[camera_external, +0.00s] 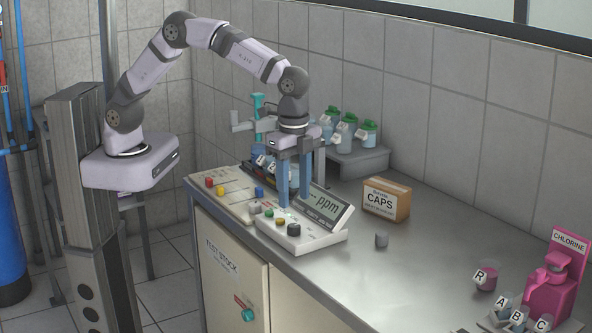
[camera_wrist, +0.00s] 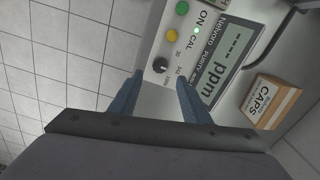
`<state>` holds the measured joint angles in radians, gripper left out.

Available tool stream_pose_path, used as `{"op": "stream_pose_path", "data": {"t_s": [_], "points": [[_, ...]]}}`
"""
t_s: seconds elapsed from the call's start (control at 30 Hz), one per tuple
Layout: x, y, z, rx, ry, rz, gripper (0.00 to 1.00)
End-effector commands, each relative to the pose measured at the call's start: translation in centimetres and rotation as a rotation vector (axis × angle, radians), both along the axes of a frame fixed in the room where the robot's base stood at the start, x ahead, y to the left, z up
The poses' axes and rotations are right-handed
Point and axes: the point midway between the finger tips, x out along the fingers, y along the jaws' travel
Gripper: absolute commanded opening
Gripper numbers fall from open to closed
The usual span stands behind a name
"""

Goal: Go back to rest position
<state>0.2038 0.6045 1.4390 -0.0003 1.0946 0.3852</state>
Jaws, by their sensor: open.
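My gripper (camera_external: 294,190) points straight down over the purity meter (camera_external: 300,238) in the external view. Its two blue fingers are apart with nothing between them. In the wrist view the open fingers (camera_wrist: 160,98) reach toward the front edge of the meter (camera_wrist: 205,45), beside its black knob. The meter's display (camera_wrist: 225,62) reads dashes and "ppm". A small light near "ON/CAL" is green. I cannot tell whether the fingertips touch the meter.
A button panel (camera_external: 230,190) lies to the left. Green-capped bottles (camera_external: 345,131) stand on a shelf behind. Labelled cups (camera_external: 503,307) and a pink chlorine dispenser (camera_external: 552,283) are at the right.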

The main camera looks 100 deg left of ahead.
Motion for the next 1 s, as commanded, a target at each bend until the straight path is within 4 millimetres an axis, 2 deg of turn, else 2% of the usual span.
{"op": "stream_pose_path", "data": {"t_s": [0.17,0.27,0.37,0.47,0.7,0.9,1.0], "points": [[-0.5,0.4,0.1,0.001,0.001,0.014,0.43],[-1.6,1.1,0.4,0.0,0.0,0.046,0.43],[-3.5,2.4,0.6,0.0,0.0,0.1,0.43],[-6.2,3.9,0.8,-0.001,0.0,0.171,0.43],[-14.8,7.4,0.2,-0.002,0.0,0.371,0.43],[-21.2,9.1,-1.1,-0.002,0.0,0.503,0.43],[-23.4,9.5,-1.7,-0.002,0.001,0.547,0.43]]}}
